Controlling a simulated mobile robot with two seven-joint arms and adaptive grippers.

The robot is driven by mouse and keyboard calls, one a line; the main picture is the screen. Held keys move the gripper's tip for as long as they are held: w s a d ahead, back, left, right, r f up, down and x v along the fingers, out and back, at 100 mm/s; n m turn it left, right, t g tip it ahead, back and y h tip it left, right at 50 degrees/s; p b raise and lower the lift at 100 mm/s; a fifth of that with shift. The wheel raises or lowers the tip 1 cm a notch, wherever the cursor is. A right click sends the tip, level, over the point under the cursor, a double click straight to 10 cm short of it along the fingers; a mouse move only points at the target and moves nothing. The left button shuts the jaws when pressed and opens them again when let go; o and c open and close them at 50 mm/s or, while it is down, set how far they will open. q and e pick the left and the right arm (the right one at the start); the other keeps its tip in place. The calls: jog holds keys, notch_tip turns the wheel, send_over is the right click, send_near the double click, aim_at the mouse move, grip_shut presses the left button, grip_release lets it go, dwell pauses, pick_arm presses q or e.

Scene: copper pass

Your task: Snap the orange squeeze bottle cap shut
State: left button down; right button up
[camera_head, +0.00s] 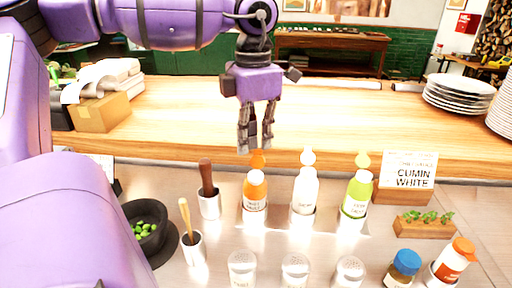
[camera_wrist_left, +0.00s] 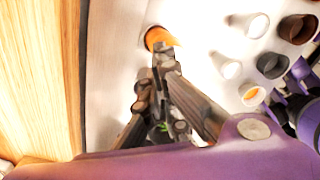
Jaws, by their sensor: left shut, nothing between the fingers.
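The orange squeeze bottle (camera_head: 255,194) stands upright in a metal holder on the steel counter, left of a white and a green bottle. Its orange cap (camera_head: 258,159) stands up above the white collar; it also shows in the left wrist view as an orange patch (camera_wrist_left: 155,36), partly covered by the fingers. My left gripper (camera_head: 255,146) points down just above the cap, shut and empty. In the left wrist view its fingertips (camera_wrist_left: 165,56) overlap the orange cap; I cannot tell whether they touch. My right gripper is in neither view.
The white bottle (camera_head: 304,191) and green bottle (camera_head: 356,195) stand close to the right, caps also up. Shakers (camera_head: 295,269) stand in front. A dark bowl (camera_head: 147,226) and utensil holders (camera_head: 209,204) are to the left. A wooden ledge (camera_head: 340,130) runs behind.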

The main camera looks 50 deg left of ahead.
pick_arm(q)
jog(key=shift+r, duration=0.65)
notch_tip(320, 180, up, 6)
jog(key=shift+f, duration=0.15)
dwell(0.4)
jog(key=shift+f, duration=0.15)
dwell(0.6)
